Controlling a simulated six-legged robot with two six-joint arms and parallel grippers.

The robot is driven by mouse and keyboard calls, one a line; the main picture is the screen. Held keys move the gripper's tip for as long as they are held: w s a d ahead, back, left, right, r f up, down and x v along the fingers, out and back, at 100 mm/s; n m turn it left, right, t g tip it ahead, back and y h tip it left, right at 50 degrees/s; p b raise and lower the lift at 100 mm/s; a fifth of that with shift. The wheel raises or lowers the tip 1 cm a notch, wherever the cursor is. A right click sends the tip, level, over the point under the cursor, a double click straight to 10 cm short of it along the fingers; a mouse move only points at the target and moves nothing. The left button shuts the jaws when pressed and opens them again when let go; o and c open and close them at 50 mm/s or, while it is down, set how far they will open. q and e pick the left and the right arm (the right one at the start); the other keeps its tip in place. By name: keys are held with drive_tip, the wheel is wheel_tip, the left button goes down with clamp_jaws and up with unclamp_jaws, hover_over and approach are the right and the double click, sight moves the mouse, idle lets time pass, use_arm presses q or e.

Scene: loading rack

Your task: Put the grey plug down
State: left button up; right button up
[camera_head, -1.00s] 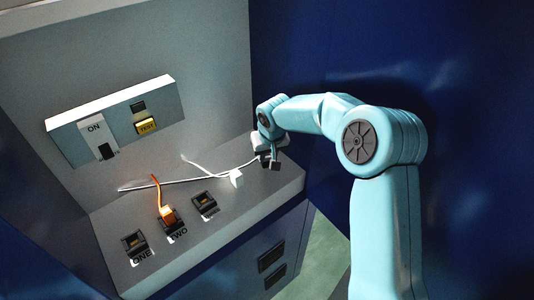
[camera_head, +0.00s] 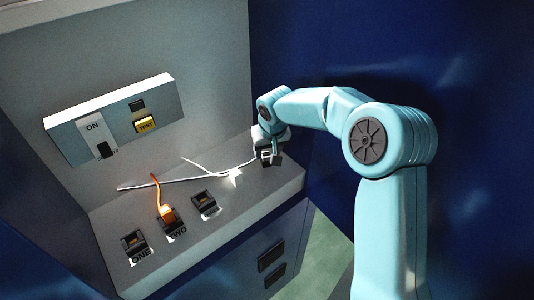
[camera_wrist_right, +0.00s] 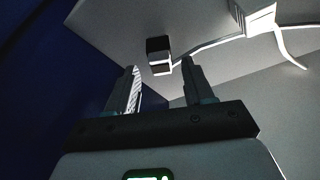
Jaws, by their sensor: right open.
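The grey plug (camera_wrist_right: 159,48), a dark block with a pale band and a thin pale cable, lies on the grey shelf in the right wrist view. My right gripper (camera_wrist_right: 161,66) is open, and the plug shows just beyond the gap between its fingertips, with no finger closed on it. In the head view my right gripper (camera_head: 271,158) is low over the back right of the shelf (camera_head: 255,195). There the plug is hard to tell from the dark fingers; a pale cable runs towards them. My left gripper is not in view.
A white plug (camera_head: 235,175) lies left of my gripper; it shows in the wrist view (camera_wrist_right: 258,20). An orange plug (camera_head: 167,214) sits in socket TWO. Socket ONE (camera_head: 135,242) and a third socket (camera_head: 204,202) are empty. A switch panel (camera_head: 118,122) is behind.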

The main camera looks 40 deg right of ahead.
drive_tip(key=v, duration=1)
drive_tip(key=shift+b, duration=0.4)
drive_tip(key=shift+f, duration=0.1)
idle(0.4)
drive_tip(key=shift+s, duration=0.15)
